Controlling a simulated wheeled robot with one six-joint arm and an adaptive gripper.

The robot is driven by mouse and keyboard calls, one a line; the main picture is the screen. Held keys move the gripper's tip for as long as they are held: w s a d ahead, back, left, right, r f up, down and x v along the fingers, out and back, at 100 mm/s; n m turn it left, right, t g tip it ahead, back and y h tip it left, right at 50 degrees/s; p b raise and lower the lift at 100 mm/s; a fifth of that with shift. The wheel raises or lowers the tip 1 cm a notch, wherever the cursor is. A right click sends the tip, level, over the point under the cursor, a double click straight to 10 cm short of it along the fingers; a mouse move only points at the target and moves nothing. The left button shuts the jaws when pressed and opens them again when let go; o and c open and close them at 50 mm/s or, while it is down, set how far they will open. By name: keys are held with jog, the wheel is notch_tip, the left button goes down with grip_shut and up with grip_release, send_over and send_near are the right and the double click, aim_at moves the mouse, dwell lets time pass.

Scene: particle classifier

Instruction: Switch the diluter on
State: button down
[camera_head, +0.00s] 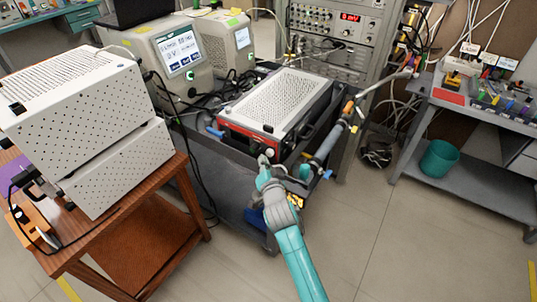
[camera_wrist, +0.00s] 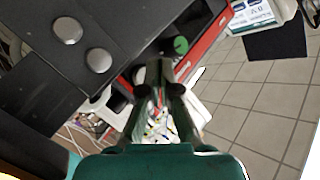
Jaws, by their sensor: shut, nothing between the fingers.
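A box with a perforated light top and a red-framed front (camera_head: 250,143) sits on the dark cart; I take it to be the diluter, though no label is readable. In the wrist view its red-edged front (camera_wrist: 205,50) shows, with a green round knob or button (camera_wrist: 181,45) just beyond the fingers. My gripper (camera_head: 264,160) is shut and empty, close in front of the box's front near its lower right part. In the wrist view the gripper (camera_wrist: 160,62) points at the red-edged front; whether it touches cannot be told. Part of the front is hidden by the fingers.
Two white perforated boxes (camera_head: 90,105) stand on a wooden table (camera_head: 120,255) at left. Two screen-fronted instruments (camera_head: 178,55) stand behind the cart (camera_head: 215,165). A tube (camera_head: 335,135) runs beside the box at right. Open floor lies at the front right.

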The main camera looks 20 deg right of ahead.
aim_at(269, 155)
jog(key=shift+w+d, duration=0.1)
dwell(0.7)
jog(key=shift+w+d, duration=0.15)
jog(key=shift+d, duration=0.1)
jog(key=shift+w+d, duration=0.4)
jog(key=shift+d, duration=0.1)
dwell(1.2)
jog(key=shift+w+d+f, duration=0.15)
jog(key=shift+d, duration=0.35)
dwell(0.8)
jog(key=shift+a+f, duration=0.1)
jog(key=shift+f, duration=0.05)
jog(key=shift+s+a+f, duration=0.1)
jog(key=shift+s, duration=0.1)
jog(key=shift+s+a+f, duration=0.1)
jog(key=shift+s+a, duration=0.55)
jog(key=shift+s, duration=0.05)
